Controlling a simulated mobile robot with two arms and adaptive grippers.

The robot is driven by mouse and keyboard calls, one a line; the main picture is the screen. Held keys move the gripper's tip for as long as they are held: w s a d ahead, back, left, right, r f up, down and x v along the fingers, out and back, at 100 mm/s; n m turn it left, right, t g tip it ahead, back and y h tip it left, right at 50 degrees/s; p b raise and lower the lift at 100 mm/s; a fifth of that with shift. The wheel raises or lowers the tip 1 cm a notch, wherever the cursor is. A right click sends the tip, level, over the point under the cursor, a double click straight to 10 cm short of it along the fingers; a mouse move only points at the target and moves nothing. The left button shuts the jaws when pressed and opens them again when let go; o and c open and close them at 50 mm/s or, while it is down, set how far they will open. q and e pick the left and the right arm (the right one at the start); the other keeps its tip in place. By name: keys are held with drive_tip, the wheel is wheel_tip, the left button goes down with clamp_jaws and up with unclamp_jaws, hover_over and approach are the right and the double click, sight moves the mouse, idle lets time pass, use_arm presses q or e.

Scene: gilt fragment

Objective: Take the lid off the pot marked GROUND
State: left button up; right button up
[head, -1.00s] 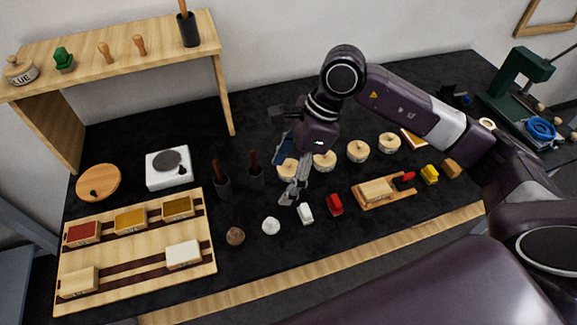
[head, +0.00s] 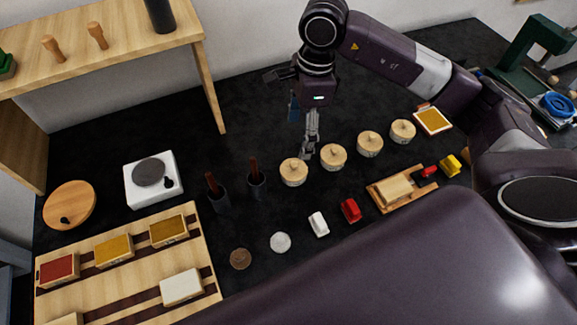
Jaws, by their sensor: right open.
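Several round pale wooden lidded pots stand in a diagonal row on the dark bench: a leftmost pot (head: 293,174), a second (head: 333,157), a third (head: 369,145) and a rightmost one (head: 402,131). All have their knobbed lids on. Their markings are too small to read, so I cannot tell which is GROUND. My right gripper (head: 307,150) points down, open and empty, with its fingertips just behind and between the leftmost and second pots in the picture. Whether it touches either is unclear. My left gripper is not in view.
Two dark cups with brown handles (head: 218,198) (head: 256,183) stand left of the pots. In front lie a white block (head: 318,224), a red block (head: 350,210) and a wooden tray (head: 388,202). A white hotplate (head: 171,190) and a wooden shelf (head: 120,48) are at left.

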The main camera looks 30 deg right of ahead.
drive_tip(key=b, duration=0.4)
hover_over(294, 163)
drive_tip(key=d, duration=0.1)
wheel_tip(294, 163, down, 5)
drive_tip(key=shift+s, duration=0.2)
drive_tip(key=shift+a+f+p, duration=0.2)
drive_tip(key=shift+f+p, duration=0.35)
drive_tip(key=shift+f, duration=0.5)
drive_tip(key=f, duration=0.1)
drive_tip(key=f+p, duration=0.1)
drive_tip(key=f, duration=0.1)
drive_tip(key=f+p, duration=0.1)
drive_tip(key=shift+w+a+f, duration=0.1)
drive_tip(key=shift+a+f, duration=0.2)
drive_tip(key=shift+f, duration=0.3)
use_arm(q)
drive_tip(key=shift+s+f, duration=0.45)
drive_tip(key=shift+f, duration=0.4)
use_arm(e)
drive_tip(key=shift+f, duration=0.1)
drive_tip(key=shift+c, duration=0.2)
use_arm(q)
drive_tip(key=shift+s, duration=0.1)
use_arm(e)
drive_tip(key=c, duration=1)
